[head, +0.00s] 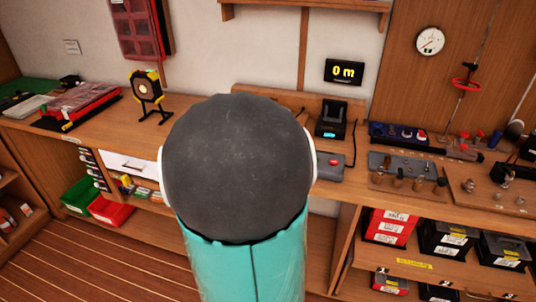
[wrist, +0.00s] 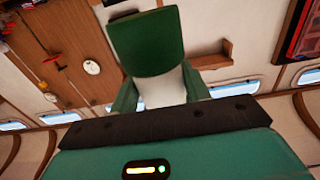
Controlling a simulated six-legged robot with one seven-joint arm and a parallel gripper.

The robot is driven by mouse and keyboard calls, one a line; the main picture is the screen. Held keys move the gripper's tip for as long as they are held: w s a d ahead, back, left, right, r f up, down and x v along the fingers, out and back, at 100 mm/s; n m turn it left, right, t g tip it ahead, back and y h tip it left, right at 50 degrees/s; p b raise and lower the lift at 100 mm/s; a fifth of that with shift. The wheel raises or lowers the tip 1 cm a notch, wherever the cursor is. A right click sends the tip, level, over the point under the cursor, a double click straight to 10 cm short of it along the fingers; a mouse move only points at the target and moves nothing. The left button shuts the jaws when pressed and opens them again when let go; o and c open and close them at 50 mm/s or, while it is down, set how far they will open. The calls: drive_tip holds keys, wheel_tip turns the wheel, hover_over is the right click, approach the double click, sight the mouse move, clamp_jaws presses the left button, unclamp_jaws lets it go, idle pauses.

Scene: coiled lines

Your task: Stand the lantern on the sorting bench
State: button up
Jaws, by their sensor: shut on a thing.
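In the wrist view, a thing with a green block-like end and a cream body, which I take to be the lantern (wrist: 145,42), is between the fingers of my gripper (wrist: 162,84). My gripper is shut on it, with the green finger sides beside the cream part. The dark edge of my wrist hides its near end. In the head view my arm's large dark joint blocks the middle, and neither gripper nor lantern shows. The wooden bench (head: 203,106) runs along the wall there; which stretch is the sorting bench, I cannot tell.
A yellow-black round lamp-like item (head: 147,88) and a red case (head: 82,99) stand on the left bench. A black device (head: 331,117), a red-button box (head: 329,166) and knobbed panels (head: 405,172) crowd the right. Bins (head: 389,226) fill shelves below. Bare wood shows right of the lamp-like item.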

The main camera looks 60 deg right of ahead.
drive_tip(key=w+d+f, duration=0.3)
drive_tip(key=d+f, duration=0.7)
drive_tip(key=f, duration=0.1)
drive_tip(key=shift+w+d+f, duration=0.2)
drive_tip(key=shift+w+f, duration=0.1)
drive_tip(key=shift+w, duration=0.1)
drive_tip(key=shift+f, duration=0.65)
drive_tip(key=o, duration=1.1)
drive_tip(key=shift+r, duration=0.1)
drive_tip(key=a, duration=0.4)
drive_tip(key=s+a, duration=0.1)
drive_tip(key=a, duration=0.3)
drive_tip(key=s+a+r, duration=0.1)
drive_tip(key=a, duration=0.3)
drive_tip(key=shift+w, duration=0.15)
